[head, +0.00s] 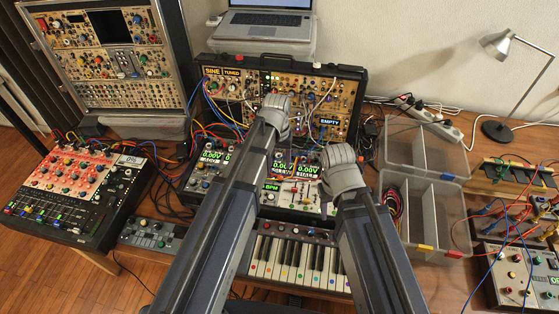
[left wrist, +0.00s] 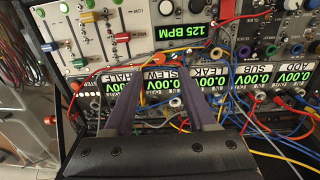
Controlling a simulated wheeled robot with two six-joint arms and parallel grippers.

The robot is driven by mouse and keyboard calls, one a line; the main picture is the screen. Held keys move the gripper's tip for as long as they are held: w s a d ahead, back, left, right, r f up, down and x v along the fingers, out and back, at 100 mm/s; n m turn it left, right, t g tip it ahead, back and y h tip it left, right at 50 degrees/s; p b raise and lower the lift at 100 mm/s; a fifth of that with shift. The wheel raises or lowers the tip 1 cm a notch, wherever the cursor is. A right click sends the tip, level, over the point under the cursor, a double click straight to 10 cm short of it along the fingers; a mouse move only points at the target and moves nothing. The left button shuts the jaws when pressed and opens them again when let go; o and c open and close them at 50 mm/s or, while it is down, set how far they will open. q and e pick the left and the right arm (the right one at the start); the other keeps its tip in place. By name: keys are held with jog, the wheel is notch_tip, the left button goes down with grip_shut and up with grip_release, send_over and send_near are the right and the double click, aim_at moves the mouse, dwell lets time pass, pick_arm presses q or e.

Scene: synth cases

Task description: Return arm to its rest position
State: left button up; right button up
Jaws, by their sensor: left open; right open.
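My left gripper (head: 276,103) reaches to the middle of the upper synth case (head: 362,88) in the head view. In the left wrist view my left gripper (left wrist: 157,85) is open, with nothing between its two fingers. They are in front of a panel of modules (left wrist: 185,55) with green readouts, knobs and patch cables; I cannot tell whether they touch it. My right gripper (head: 341,158) hangs over the right end of the lower synth case (head: 252,160). No held thing shows at it; its fingertips are mostly hidden from the head camera.
A keyboard (head: 297,262) lies under my forearms. A mixer (head: 75,195) stands at left, a tall synth rack (head: 110,60) behind it. A laptop (head: 270,20) is at the back. Clear bins (head: 422,210), a lamp (head: 497,45) and another module box (head: 515,275) are at right. Loose cables run across the cases.

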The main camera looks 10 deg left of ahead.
pick_arm(q)
jog(key=shift+r, duration=0.45)
pick_arm(e)
jog(key=shift+r, duration=0.4)
pick_arm(q)
jog(key=shift+s, duration=0.1)
jog(key=s+d+m+y, duration=0.1)
jog(key=s+d+m, duration=0.2)
jog(key=s, duration=1.2)
jog(key=d, duration=0.3)
jog(key=shift+m+y, duration=0.3)
jog(key=shift+m, duration=0.1)
